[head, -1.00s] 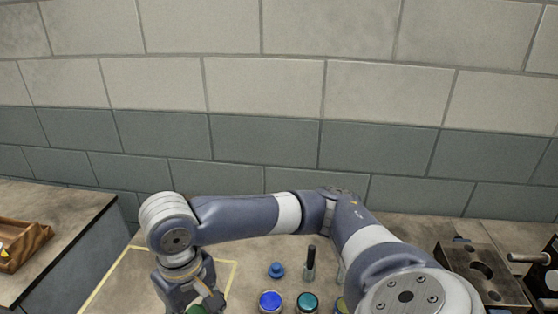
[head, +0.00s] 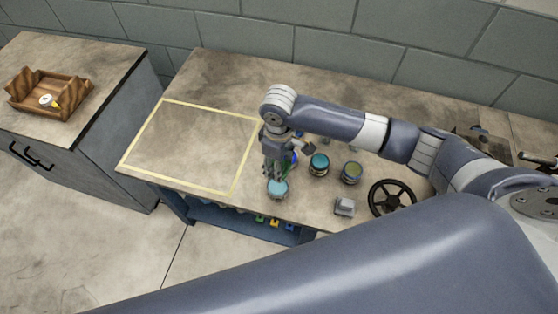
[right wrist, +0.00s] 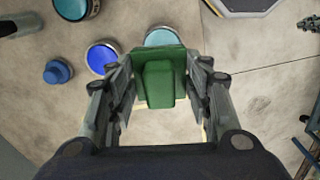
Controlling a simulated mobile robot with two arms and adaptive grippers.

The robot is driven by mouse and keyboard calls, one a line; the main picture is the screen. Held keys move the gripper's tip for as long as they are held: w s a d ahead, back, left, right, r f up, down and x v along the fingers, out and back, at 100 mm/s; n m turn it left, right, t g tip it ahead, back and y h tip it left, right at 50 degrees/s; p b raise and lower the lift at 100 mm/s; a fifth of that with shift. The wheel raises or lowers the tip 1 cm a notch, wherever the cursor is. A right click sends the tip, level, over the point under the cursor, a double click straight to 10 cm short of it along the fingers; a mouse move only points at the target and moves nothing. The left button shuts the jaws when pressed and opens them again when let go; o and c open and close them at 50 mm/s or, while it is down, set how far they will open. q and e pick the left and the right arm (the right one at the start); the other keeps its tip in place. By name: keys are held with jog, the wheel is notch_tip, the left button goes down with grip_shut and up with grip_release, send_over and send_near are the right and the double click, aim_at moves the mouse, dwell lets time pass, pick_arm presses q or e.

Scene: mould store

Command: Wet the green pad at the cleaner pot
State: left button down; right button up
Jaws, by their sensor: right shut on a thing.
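My right gripper (head: 279,172) comes down over the bench and is shut on the green pad (right wrist: 160,82), which shows between its fingers in the right wrist view. In the head view the gripper mostly hides the pad. A pot with a light blue top (head: 278,189) stands just below the gripper; in the right wrist view the pad partly covers it (right wrist: 163,37). Whether pad and pot touch, I cannot tell. Nearby are a blue pot (right wrist: 102,57), a teal pot (head: 319,164) and an olive-topped pot (head: 351,172). No readable label marks the cleaner pot. My left gripper is not in view.
A yellow-taped rectangle (head: 187,146) on the bench is empty. A small blue knobbed thing (right wrist: 58,71) stands near the pots. A grey block (head: 345,207) and black handwheel (head: 392,198) lie to the right. A wooden tray (head: 50,92) sits on the left cabinet.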

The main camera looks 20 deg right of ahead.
aim_at(278, 186)
notch_tip(278, 186, down, 2)
jog(key=shift+a+f+n, duration=0.1)
jog(key=shift+a+n, duration=0.05)
jog(key=shift+n, duration=0.65)
jog(key=shift+f, duration=0.5)
jog(key=shift+f+b, duration=0.75)
jog(key=shift+f, duration=0.1)
notch_tip(278, 186, down, 4)
jog(key=b, duration=0.4)
jog(key=shift+b, duration=0.3)
jog(key=shift+f, duration=0.5)
jog(key=shift+s+f, duration=0.15)
dwell(1.0)
jog(key=shift+p, duration=0.3)
